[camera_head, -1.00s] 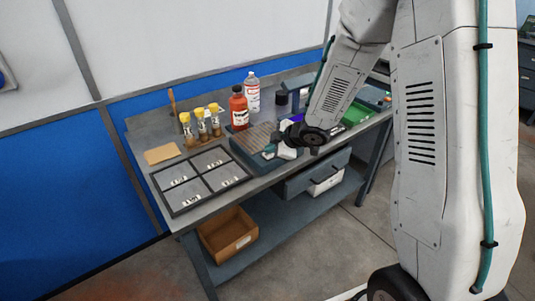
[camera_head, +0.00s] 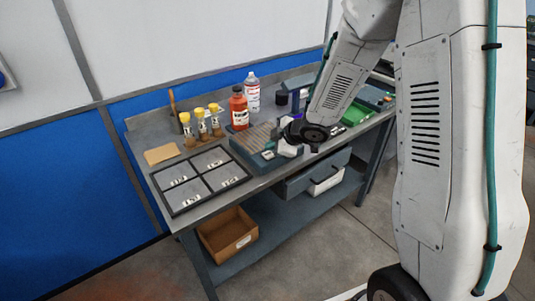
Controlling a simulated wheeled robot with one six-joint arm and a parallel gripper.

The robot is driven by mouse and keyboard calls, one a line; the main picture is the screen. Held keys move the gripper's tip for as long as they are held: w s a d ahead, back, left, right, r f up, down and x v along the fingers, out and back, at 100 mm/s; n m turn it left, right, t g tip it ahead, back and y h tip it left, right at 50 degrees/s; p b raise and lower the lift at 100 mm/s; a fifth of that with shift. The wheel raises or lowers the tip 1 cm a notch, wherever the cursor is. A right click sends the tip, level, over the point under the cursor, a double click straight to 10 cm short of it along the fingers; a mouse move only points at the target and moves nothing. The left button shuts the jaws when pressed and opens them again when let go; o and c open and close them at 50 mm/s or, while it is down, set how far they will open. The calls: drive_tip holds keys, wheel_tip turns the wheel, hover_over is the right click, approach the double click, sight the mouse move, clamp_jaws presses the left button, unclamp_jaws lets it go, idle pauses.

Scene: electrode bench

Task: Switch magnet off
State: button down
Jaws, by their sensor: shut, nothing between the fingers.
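The magnet looks to be the flat block (camera_head: 255,137) with a ribbed tan-grey top and blue-grey sides, near the middle of the bench. A small pale patch, perhaps its switch or label, shows on its front right part; I cannot tell its setting. My gripper (camera_head: 279,145) is small and partly hidden by my dark wrist. It is at the block's right end, shut and empty. I cannot tell whether it touches the block.
A framed tray (camera_head: 207,201) with four labelled compartments lies left of the block. Several yellow-capped vials (camera_head: 201,124), a red bottle (camera_head: 239,108) and a white bottle (camera_head: 253,94) stand behind. A green tray (camera_head: 361,115) is right. A cardboard box (camera_head: 229,235) is on the lower shelf.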

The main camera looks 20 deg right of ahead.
sight(272, 155)
drive_tip(key=shift+r, duration=3)
